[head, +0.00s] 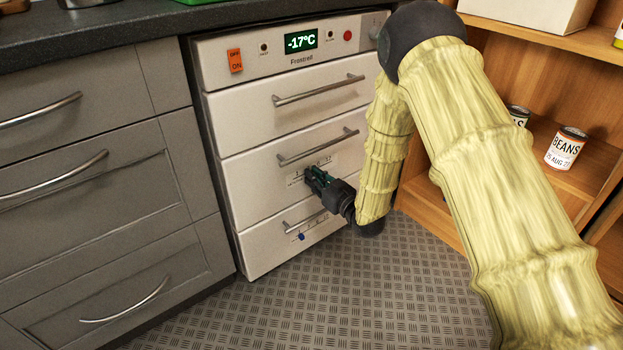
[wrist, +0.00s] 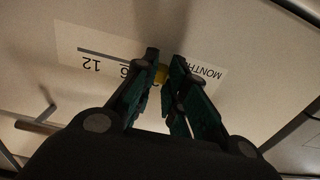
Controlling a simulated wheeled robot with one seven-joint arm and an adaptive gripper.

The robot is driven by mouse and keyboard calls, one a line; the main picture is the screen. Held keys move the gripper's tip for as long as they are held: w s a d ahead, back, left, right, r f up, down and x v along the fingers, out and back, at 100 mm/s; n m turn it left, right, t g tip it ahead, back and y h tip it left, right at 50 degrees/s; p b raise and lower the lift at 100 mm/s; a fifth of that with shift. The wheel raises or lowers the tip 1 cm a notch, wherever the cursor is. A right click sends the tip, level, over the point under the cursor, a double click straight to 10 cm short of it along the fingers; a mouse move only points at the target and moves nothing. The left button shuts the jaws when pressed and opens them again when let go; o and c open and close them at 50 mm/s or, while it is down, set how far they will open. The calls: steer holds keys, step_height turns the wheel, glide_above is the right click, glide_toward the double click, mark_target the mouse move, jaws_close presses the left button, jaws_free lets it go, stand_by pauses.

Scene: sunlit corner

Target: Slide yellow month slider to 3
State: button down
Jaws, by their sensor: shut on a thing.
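The yellow month slider (wrist: 161,74) shows as a small yellow bit between my fingertips in the wrist view. My gripper (wrist: 165,66) is shut on it, at the white label strip (wrist: 72,40) with a dark slot line. The label appears upside down there. "12" and part of a "6" show left of the fingers, and "MONTH" shows to the right. The fingers hide the marks between, so I cannot read the slider's exact number. In the head view my gripper (head: 315,179) is against a white freezer drawer below its handle, and the slider is hidden.
A lower drawer has another scale with a blue slider (head: 301,237). Drawer handles (head: 318,147) stick out above and below my gripper. The freezer panel (head: 301,40) reads -17°C. Grey cabinets (head: 85,190) stand left, and a wooden shelf with bean cans (head: 566,147) stands right.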

steer(key=c, duration=1.4)
jaws_free()
steer(key=shift+c, duration=0.2)
steer(key=v, duration=1.2)
